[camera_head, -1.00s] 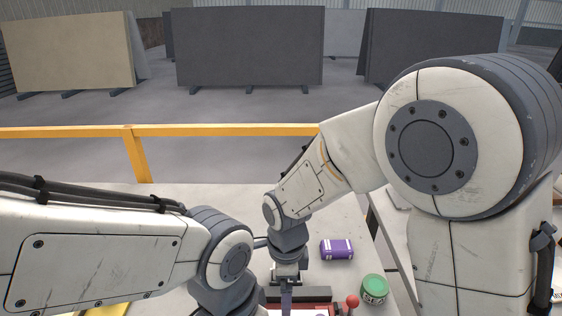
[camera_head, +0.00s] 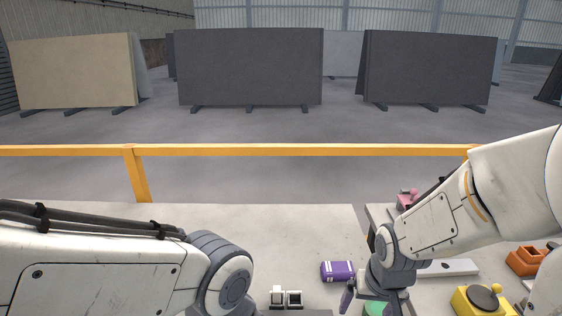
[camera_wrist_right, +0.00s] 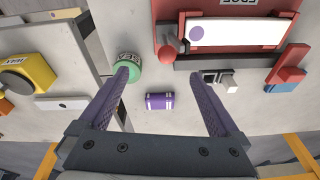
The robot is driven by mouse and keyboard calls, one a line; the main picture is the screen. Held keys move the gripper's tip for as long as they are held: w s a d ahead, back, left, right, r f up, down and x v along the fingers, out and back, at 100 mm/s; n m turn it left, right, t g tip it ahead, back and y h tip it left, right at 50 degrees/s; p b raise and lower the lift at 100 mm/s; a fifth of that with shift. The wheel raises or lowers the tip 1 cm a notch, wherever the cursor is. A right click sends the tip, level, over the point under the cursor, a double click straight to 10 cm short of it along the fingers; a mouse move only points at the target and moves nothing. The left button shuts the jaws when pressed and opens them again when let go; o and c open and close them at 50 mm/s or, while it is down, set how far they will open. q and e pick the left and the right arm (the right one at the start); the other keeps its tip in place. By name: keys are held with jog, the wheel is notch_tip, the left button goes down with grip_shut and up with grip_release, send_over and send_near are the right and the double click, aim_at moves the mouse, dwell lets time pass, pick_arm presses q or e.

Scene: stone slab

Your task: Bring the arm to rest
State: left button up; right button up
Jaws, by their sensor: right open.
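My right gripper (camera_head: 375,297) is open with nothing between its fingers, above the right part of the stone slab (camera_head: 290,235). Its spread fingers also show in the right wrist view (camera_wrist_right: 161,79). A green round tin (camera_head: 374,309) is partly hidden below the gripper. My left arm reaches in from the left; its gripper is below the frame.
A red fixture with a white panel (camera_wrist_right: 237,32) shows in the right wrist view. A side table at right holds a yellow block (camera_head: 483,300), an orange tray (camera_head: 526,262) and a pink item (camera_head: 407,198). A yellow rail (camera_head: 300,150) runs behind.

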jog(key=s+a+r+n+g, duration=0.1)
jog(key=s+a+r+n, duration=0.2)
jog(key=s+a, duration=0.3)
jog(key=s+a+r+n+g+y, duration=0.1)
jog(key=s+a+r+n, duration=0.2)
jog(key=s+a+n, duration=0.3)
jog(key=shift+s+a, duration=0.2)
jog(key=shift+s, duration=0.95)
